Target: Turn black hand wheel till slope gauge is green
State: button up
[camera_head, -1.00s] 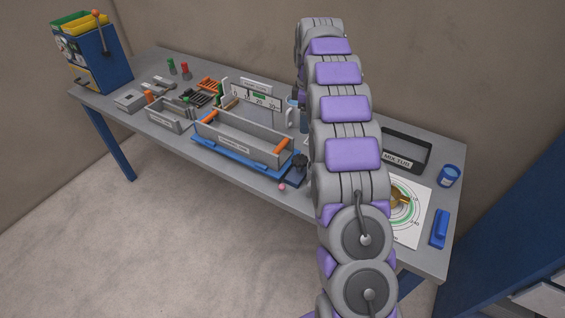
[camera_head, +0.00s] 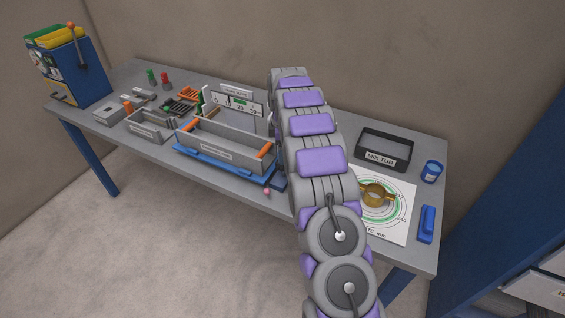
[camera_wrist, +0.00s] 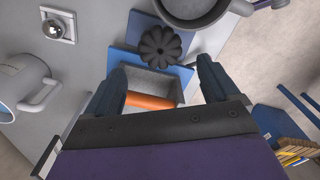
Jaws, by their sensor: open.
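The black hand wheel (camera_wrist: 160,46), with a lobed rim, sits over the blue base (camera_wrist: 137,26) in the wrist view. In the head view my arm hides it. My gripper (camera_wrist: 161,66) is open and empty, with one finger on each side just short of the wheel. No finger visibly touches it. The grey tray (camera_wrist: 163,84) with an orange handle (camera_wrist: 148,102) shows between the fingers. In the head view the slope gauge (camera_head: 228,100) is a white numbered scale with a green patch behind the tray (camera_head: 222,155). Its reading is too small to tell.
In the wrist view a grey mug (camera_wrist: 24,88) and a ball knob (camera_wrist: 55,28) stand left, and a dark pan (camera_wrist: 190,10) is close beyond the wheel. A black bin (camera_head: 385,148), brass ring (camera_head: 376,193) and blue cup (camera_head: 432,171) stand at the table's right.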

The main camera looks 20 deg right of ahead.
notch_tip(320, 180, down, 6)
jog(key=shift+r+b, duration=0.15)
jog(key=shift+b, duration=0.25)
jog(key=c, duration=1.1)
